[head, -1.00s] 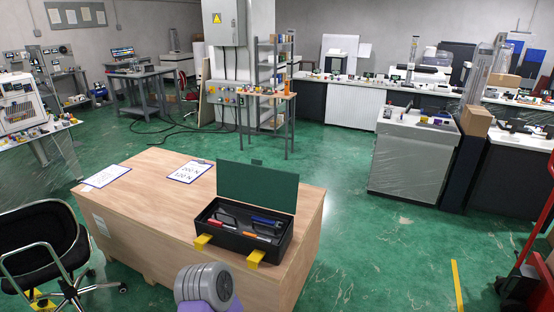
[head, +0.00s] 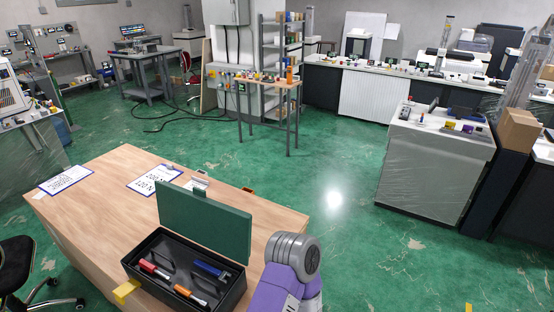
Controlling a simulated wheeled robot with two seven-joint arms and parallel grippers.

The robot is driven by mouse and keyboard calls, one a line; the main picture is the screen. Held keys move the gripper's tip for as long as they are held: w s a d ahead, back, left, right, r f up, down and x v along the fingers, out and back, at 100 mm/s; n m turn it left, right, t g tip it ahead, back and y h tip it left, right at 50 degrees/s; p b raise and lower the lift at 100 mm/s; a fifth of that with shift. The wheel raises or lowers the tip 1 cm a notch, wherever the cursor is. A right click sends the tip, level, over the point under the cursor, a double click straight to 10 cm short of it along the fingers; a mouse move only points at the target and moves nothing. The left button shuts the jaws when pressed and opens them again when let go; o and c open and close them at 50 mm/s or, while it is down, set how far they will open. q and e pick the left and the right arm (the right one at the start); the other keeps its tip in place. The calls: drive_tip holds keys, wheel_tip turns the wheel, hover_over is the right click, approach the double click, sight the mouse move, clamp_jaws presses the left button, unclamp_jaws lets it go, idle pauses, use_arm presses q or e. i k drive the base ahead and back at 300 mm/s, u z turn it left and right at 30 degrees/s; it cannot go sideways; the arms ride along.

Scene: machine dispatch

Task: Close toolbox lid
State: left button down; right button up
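The black toolbox (head: 140,265) stands on the wooden crate table at the bottom of the head view. Its dark green lid (head: 205,220) is open and stands up along the far side. Inside lie a red-handled tool (head: 153,268), a blue tool (head: 211,270) and an orange-handled tool (head: 188,294). Neither gripper shows.
Two clipboards, one at left (head: 66,179) and one nearer the lid (head: 154,179), lie on the wooden crate table (head: 110,207). A black chair (head: 18,270) stands at the left. Green floor is open beyond and right of the table, up to a plastic-wrapped counter (head: 430,170).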

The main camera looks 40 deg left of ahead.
sight(224, 230)
drive_tip(key=u, duration=0.15)
drive_tip(key=i, duration=2)
drive_tip(key=u, duration=1.85)
drive_tip(key=i, duration=1.15)
drive_tip(key=u, duration=0.9)
